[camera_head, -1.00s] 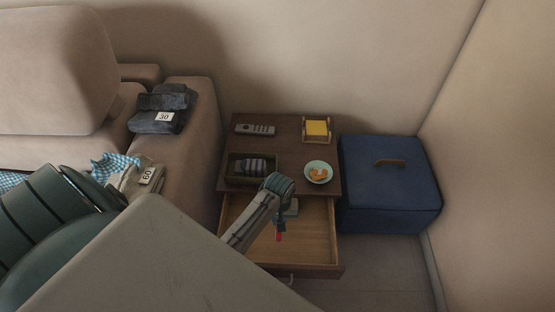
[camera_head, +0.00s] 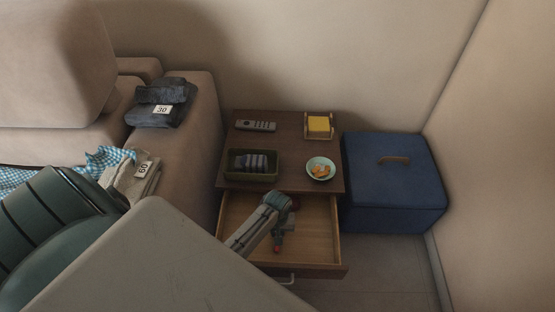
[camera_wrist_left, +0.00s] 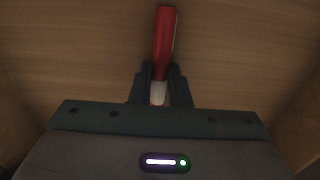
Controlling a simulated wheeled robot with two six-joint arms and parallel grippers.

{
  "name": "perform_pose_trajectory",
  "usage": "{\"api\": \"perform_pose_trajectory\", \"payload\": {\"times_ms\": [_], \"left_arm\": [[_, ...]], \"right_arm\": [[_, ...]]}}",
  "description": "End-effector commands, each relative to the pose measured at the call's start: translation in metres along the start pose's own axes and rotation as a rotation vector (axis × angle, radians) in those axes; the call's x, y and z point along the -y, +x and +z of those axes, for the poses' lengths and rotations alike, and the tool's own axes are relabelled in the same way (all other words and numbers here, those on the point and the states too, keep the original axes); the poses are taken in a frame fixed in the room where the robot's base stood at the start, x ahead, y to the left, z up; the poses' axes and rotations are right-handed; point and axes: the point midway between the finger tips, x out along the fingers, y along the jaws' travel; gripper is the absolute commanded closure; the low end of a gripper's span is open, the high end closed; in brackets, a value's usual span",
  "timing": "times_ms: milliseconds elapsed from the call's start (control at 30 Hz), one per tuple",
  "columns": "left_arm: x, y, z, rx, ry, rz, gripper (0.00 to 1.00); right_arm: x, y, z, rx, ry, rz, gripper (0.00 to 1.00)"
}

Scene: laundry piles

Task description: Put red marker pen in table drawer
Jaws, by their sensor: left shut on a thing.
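The red marker pen (camera_wrist_left: 163,45) is held between the two fingers of my left gripper (camera_wrist_left: 160,88) in the left wrist view, its red part reaching out past the fingertips over a wooden surface. In the head view my left gripper (camera_head: 278,238) is over the open table drawer (camera_head: 312,235), pointing down, with a small red bit of the pen (camera_head: 277,249) at its tip. I cannot tell whether the pen touches the drawer floor. My right gripper is in neither view.
The side table (camera_head: 290,145) above the drawer holds a remote (camera_head: 255,126), a tray (camera_head: 232,178) of dark rolled items, a plate (camera_head: 320,168) with orange food and a yellow sponge-like block in a holder (camera_head: 318,124). A blue box (camera_head: 395,185) stands at right, a sofa at left.

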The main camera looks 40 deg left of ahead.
Motion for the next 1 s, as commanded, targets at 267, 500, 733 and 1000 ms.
{"api": "perform_pose_trajectory", "payload": {"times_ms": [267, 500, 733, 1000], "left_arm": [[0.000, 0.002, 0.000, 0.001, 0.000, 0.000, 1.00], [0.000, 0.002, 0.000, 0.000, 0.000, 0.000, 0.62], [0.000, -0.001, 0.000, -0.001, 0.000, 0.001, 0.62], [0.000, -0.050, -0.001, -0.003, 0.000, 0.002, 0.62]], "right_arm": [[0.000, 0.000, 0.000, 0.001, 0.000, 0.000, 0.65], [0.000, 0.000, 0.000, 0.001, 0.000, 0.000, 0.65], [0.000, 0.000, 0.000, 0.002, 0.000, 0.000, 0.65], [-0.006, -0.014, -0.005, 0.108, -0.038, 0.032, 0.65]]}}
